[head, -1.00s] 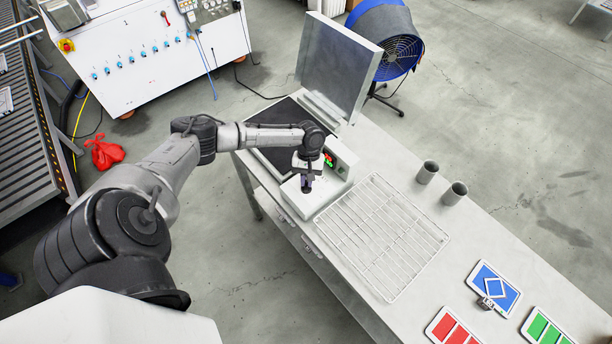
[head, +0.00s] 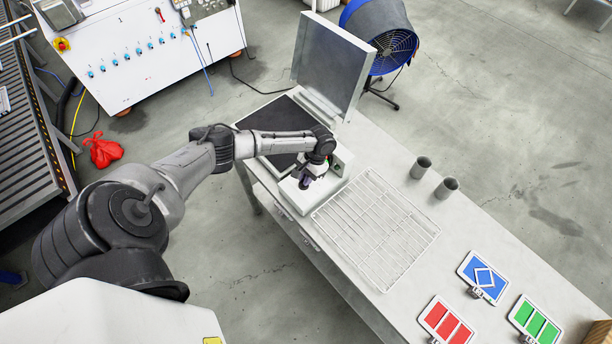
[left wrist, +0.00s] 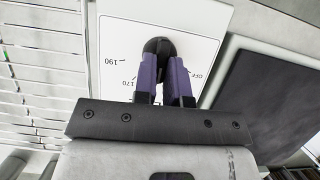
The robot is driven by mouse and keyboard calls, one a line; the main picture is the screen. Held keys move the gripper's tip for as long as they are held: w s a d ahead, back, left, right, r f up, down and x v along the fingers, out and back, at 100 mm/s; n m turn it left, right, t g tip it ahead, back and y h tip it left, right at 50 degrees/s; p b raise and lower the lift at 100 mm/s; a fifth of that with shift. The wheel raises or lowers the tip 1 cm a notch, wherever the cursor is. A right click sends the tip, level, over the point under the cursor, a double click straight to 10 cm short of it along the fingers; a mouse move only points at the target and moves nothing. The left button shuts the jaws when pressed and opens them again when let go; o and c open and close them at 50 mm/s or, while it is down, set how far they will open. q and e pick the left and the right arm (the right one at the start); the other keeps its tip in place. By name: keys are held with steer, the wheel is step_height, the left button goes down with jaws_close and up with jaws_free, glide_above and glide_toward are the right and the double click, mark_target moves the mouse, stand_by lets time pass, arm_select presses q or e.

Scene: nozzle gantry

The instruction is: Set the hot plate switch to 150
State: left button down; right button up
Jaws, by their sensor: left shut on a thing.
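The hot plate has a dark heating surface (head: 272,122) and a white control section at its front right (head: 297,200). The switch is a round black knob (left wrist: 158,46) on a white dial face (left wrist: 118,45). The dial shows 190 and 170 left of the knob and OFF to its right. Other marks, including 150, are hidden or unreadable behind my gripper. My left gripper (head: 304,183) is over the control section. In the left wrist view its purple fingers (left wrist: 162,72) are shut on the knob, one on each side. The knob's pointer is not readable.
A raised metal panel (head: 330,62) stands behind the hot plate. A wire rack (head: 375,230) lies to the right on the table. Two grey cups (head: 433,178) and blue, red and green cards (head: 484,277) are farther right. A fan (head: 385,40) stands behind the table.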

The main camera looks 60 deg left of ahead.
stand_by(0.6)
arm_select(q)
steer(key=c, duration=1.2)
jaws_free()
steer(key=shift+s, duration=0.1)
steer(key=shift+r, duration=0.1)
steer(key=shift+b+v, duration=0.45)
steer(key=shift+v, duration=6.35)
steer(key=shift+d+m, duration=0.15)
steer(key=shift+m, duration=0.15)
